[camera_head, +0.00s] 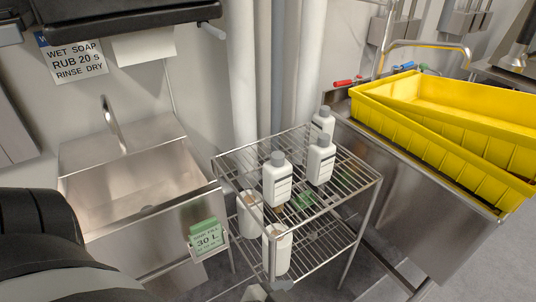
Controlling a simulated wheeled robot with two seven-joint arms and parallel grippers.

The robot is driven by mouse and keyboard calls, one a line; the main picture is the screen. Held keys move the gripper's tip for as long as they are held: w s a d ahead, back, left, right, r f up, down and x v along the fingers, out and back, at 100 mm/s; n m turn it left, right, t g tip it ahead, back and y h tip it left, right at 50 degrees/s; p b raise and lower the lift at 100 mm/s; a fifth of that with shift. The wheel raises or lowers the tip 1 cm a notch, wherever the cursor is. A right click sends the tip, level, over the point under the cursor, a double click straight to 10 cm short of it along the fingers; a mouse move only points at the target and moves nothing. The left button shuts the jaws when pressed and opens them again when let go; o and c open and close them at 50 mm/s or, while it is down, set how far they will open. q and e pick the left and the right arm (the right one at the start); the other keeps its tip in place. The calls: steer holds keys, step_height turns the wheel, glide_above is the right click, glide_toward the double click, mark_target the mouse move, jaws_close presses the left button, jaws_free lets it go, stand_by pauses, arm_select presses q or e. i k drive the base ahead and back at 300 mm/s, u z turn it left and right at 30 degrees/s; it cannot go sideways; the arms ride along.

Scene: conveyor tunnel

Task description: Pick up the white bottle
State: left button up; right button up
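Several white bottles with grey caps stand on a wire rack in the middle of the view. On the rack's top shelf (330,201), one white bottle (276,184) stands at the front, a second white bottle (320,165) stands to its right, and a third white bottle (322,121) is behind, partly hidden. More white containers, one at the left (249,218) and one at the front (279,255), show lower down, partly hidden by the rack's bars. Dark rounded parts of my arm fill the lower left corner.
A steel sink (135,185) with a tap is left of the rack. A steel basin stand with yellow crates (440,140) is at right. White vertical pipes (312,65) run behind the rack.

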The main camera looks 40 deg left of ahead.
mark_target(277, 172)
steer(key=z, duration=0.1)
steer(key=k, duration=0.2)
steer(key=u, duration=2.4)
steer(key=k, duration=0.7)
steer(key=z, duration=1)
steer(key=i, duration=1)
steer(key=z, duration=0.35)
steer(key=k, duration=0.2)
steer(key=u, duration=1.25)
steer(key=i, duration=0.3)
steer(key=z, duration=0.5)
